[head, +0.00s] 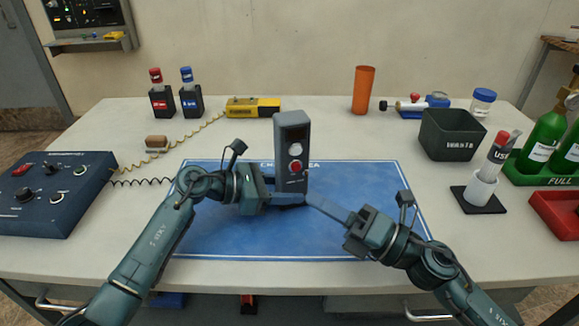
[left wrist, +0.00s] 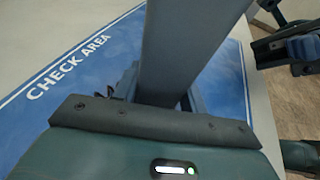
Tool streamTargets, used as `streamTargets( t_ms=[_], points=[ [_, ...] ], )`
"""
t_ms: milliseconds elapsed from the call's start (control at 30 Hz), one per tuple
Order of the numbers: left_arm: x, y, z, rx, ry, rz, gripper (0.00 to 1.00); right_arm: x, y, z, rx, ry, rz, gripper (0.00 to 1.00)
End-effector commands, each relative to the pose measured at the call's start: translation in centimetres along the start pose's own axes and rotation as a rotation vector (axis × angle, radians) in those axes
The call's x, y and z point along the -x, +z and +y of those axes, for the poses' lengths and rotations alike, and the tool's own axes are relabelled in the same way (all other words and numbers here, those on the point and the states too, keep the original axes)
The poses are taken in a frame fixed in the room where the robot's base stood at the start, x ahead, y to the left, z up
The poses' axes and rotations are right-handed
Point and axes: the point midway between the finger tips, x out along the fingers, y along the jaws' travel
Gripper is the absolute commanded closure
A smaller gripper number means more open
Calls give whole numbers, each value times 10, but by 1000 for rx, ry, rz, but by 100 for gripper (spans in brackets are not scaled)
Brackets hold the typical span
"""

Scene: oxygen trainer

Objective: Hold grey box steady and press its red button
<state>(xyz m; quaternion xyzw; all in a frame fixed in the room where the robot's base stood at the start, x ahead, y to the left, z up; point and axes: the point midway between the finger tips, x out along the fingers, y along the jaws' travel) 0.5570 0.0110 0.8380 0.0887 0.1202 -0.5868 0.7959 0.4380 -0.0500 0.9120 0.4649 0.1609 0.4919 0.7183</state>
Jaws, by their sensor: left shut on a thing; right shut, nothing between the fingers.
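The grey box (head: 291,128) stands upright over the blue check-area mat (head: 350,225). Its front shows a pale round part and, below it, the red button (head: 296,166). My left gripper (head: 283,196) is shut on the lower part of the grey box from the left. In the left wrist view the box (left wrist: 190,40) rises from between the fingers. My right gripper (head: 311,198) is shut and empty. Its fingertips are just right of the box's lower end, below the red button; I cannot tell whether they touch it.
A dark blue control box (head: 50,190) is on the left. A yellow device (head: 253,107) with a coiled cord, two capped bottles and an orange cup (head: 363,90) stand behind. A dark waste bin (head: 452,135), a white holder and green bottles are on the right. The mat's front is clear.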

Motion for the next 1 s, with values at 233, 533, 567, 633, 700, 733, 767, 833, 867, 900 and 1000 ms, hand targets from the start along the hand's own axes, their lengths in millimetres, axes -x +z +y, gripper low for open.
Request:
streamTargets(
  t_ms=[233, 533, 567, 633, 700, 733, 767, 833, 867, 900, 1000],
  points=[
    [0, -1, 0, 1, -1, 1, 71, 3, -2, 2, 0, 0, 0, 100],
    [0, -1, 0, 0, -1, 1, 48, 2, -2, 2, -1, 1, 0, 100],
    [0, -1, 0, 1, -1, 1, 45, 2, -2, 2, -1, 1, 0, 100],
    [0, 0, 0, 0, -1, 1, 39, 2, -2, 2, -1, 1, 0, 100],
    [0, 0, 0, 0, -1, 1, 34, 2, -2, 2, -1, 1, 0, 100],
    [0, 0, 0, 0, 0, 1, 33, 2, -2, 2, -1, 1, 0, 100],
    [0, 0, 0, 0, 0, 1, 33, 2, -2, 2, -1, 1, 0, 100],
    [0, 0, 0, 0, 0, 0, 33, 2, -2, 2, -1, 1, 0, 100],
    [0, 0, 0, 0, 0, 0, 33, 2, -2, 2, -1, 1, 0, 100],
    [0, 0, 0, 0, 0, 0, 33, 2, -2, 2, -1, 1, 0, 100],
    [3, 0, 0, 0, 1, 0, 33, 2, -2, 2, -1, 1, 0, 100]
  ],
)
